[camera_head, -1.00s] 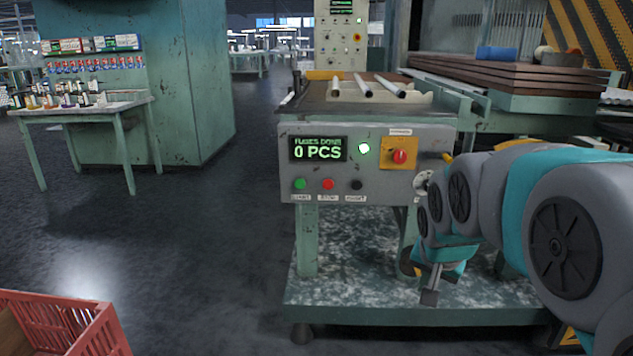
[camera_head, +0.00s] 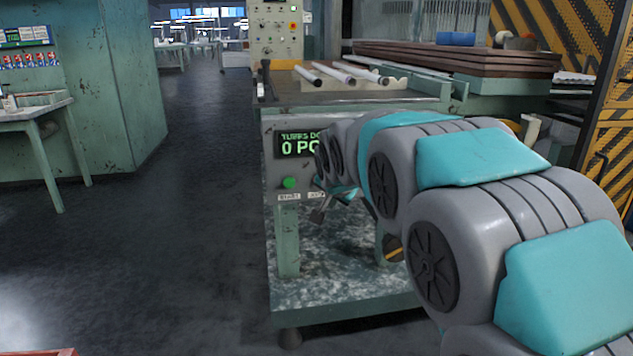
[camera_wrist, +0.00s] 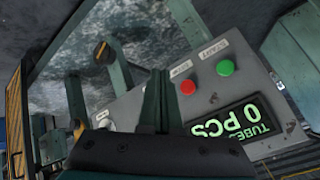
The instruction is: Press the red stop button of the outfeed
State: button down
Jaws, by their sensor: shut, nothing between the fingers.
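The red stop button (camera_wrist: 187,88) shows in the wrist view on the grey outfeed panel (camera_wrist: 255,80), next to the green button (camera_wrist: 225,67). In the head view my arm hides the red button, while the green button (camera_head: 289,183) shows left of my gripper (camera_head: 318,214). In the wrist view my gripper (camera_wrist: 160,78) is shut and empty, its fingers just left of the red button in the picture. They look apart from it; the depth gap is hard to judge. The display (camera_wrist: 233,124) reads 0 PCS.
White tubes (camera_head: 355,73) lie on top of the outfeed. A green work table (camera_head: 40,108) stands at the left. A black and yellow part (camera_head: 393,248) sits below the panel. The floor (camera_head: 195,230) left of the outfeed is clear.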

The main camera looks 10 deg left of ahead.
jog(key=shift+w, duration=0.1)
jog(key=w+a+p, duration=0.2)
jog(key=w, duration=0.6)
jog(key=shift+w+a+p, duration=0.15)
jog(key=shift+p, duration=0.15)
dwell(2.0)
jog(key=shift+w+a, duration=0.15)
jog(key=shift+w, duration=0.25)
